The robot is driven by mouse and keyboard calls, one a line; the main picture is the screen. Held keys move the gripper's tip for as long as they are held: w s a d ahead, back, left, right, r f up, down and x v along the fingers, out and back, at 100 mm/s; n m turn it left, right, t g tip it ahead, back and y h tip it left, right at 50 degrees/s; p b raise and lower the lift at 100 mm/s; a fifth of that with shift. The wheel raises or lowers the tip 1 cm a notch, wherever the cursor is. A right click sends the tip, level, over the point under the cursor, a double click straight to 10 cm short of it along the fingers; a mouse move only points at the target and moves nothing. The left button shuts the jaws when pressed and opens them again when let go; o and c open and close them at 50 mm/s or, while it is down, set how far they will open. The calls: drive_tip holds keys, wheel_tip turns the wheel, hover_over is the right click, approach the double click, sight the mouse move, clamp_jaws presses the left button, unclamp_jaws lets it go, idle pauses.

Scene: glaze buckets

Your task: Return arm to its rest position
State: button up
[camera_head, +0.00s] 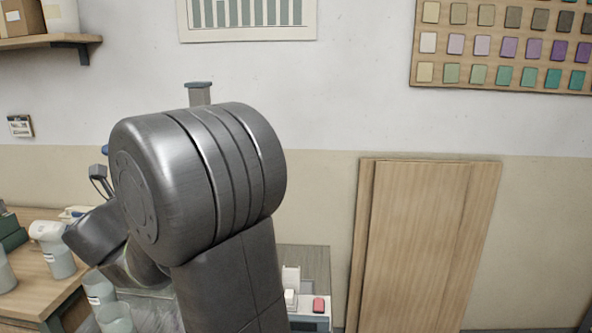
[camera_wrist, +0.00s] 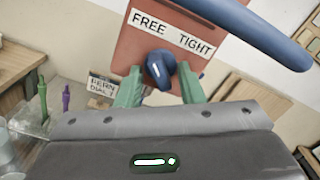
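My arm (camera_head: 200,180) fills the middle of the head view, raised and bent; my gripper is hidden behind it there. In the wrist view my gripper (camera_wrist: 160,92) shows two green fingers set apart, with a gap between them. A blue knob (camera_wrist: 160,68) on a red plate (camera_wrist: 135,45) marked "FREE" and "TIGHT" appears beyond that gap. I cannot tell how far the fingers are from it, but nothing is clearly gripped. A long blue bar (camera_wrist: 250,32) crosses the upper right of the wrist view.
Pale containers (camera_head: 60,262) stand on a wooden table (camera_head: 35,292) at the left. A low bench (camera_head: 305,260) with small items is behind my arm. Wooden boards (camera_head: 425,245) lean on the wall at the right. Green (camera_wrist: 42,100) and purple (camera_wrist: 66,97) upright items show in the wrist view.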

drive_tip(key=shift+m+b, duration=6.1)
drive_tip(key=shift+b, duration=0.2)
drive_tip(key=shift+r, duration=0.1)
